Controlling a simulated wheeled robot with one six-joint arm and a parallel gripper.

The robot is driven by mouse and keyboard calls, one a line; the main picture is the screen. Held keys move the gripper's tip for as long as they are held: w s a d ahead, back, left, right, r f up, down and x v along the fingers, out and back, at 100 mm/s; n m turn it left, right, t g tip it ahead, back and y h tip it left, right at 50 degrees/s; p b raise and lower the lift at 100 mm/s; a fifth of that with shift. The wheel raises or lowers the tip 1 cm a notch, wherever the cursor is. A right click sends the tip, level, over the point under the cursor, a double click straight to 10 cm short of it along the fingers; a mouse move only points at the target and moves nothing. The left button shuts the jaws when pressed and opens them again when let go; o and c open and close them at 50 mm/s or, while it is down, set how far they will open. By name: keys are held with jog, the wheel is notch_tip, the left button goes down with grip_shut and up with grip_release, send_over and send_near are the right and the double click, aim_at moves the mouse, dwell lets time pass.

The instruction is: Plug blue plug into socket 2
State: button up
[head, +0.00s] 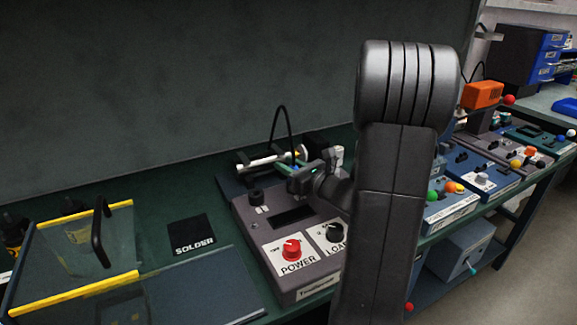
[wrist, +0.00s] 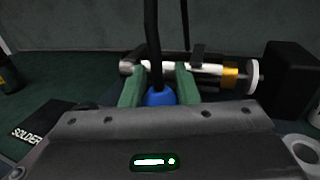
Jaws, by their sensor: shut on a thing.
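My gripper (wrist: 160,88) is shut on the blue plug (wrist: 160,97) in the wrist view. The plug sits between the two green fingers, and a black cable runs up from it. In the head view my gripper (head: 293,172) is above the back of the grey control box (head: 240,215), and the black cable (head: 289,125) arches above it. The plug is mostly hidden there. Behind the fingers lies a pump tube (wrist: 210,68) with a white body and a brass band. I cannot make out socket 2 or whether the plug touches anything.
The box carries a red POWER knob (head: 291,250) and a black LOAD knob (head: 333,233). A SOLDER mat (head: 188,243) and a clear cover with yellow edges (head: 75,292) are at left. More devices (head: 482,178) stand at right. My arm hides the middle right.

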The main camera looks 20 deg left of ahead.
jog(key=o, duration=1)
jog(key=shift+f, duration=0.2)
jog(key=shift+o, duration=0.2)
jog(key=v, duration=1.3)
jog(key=shift+s+d, duration=0.2)
jog(key=shift+d, duration=0.2)
jog(key=shift+a, duration=0.1)
jog(key=x, duration=1.3)
jog(key=shift+w+a+r, duration=0.1)
jog(key=shift+w+a, duration=0.15)
jog(key=shift+a, duration=0.05)
